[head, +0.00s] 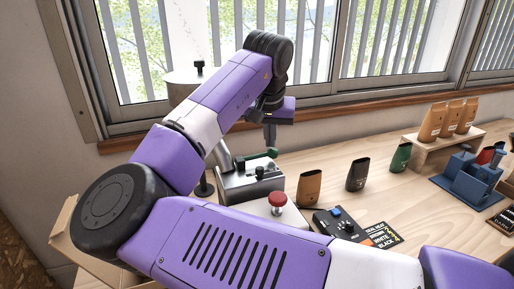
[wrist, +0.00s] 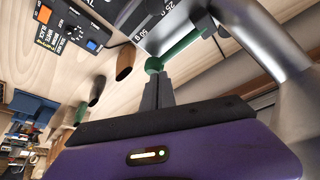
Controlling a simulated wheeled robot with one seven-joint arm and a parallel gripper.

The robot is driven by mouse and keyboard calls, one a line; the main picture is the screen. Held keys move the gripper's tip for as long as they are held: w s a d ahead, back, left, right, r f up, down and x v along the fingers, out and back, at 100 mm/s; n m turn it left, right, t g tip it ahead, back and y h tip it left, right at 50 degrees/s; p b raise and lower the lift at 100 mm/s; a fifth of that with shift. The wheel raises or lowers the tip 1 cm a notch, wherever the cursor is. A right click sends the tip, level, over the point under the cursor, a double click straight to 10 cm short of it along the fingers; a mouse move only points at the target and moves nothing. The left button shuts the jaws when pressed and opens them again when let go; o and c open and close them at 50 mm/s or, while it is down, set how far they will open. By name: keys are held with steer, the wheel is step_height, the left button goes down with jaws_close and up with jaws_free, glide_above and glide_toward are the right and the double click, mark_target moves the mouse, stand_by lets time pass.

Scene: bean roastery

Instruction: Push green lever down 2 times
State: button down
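The green lever (wrist: 187,44) shows in the wrist view as a green bar with a round knob at its end, on a grey metal machine. Its green knob (head: 272,152) is visible in the head view at the top right of the silver machine (head: 245,187). My gripper (head: 269,145) points down, directly above the knob. In the wrist view, the fingers of my gripper (wrist: 155,82) are together, with nothing seen between them, and their tips are right at the knob. I cannot tell whether they touch it.
A red knob (head: 277,199) on a pale box and a black control box (head: 340,224) stand nearer. Brown (head: 309,187), black (head: 357,174) and green (head: 400,157) bags stand to the right. A blue device (head: 466,175) is farther right. The window wall is close behind.

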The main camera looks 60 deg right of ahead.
steer(key=shift+r+p, duration=3)
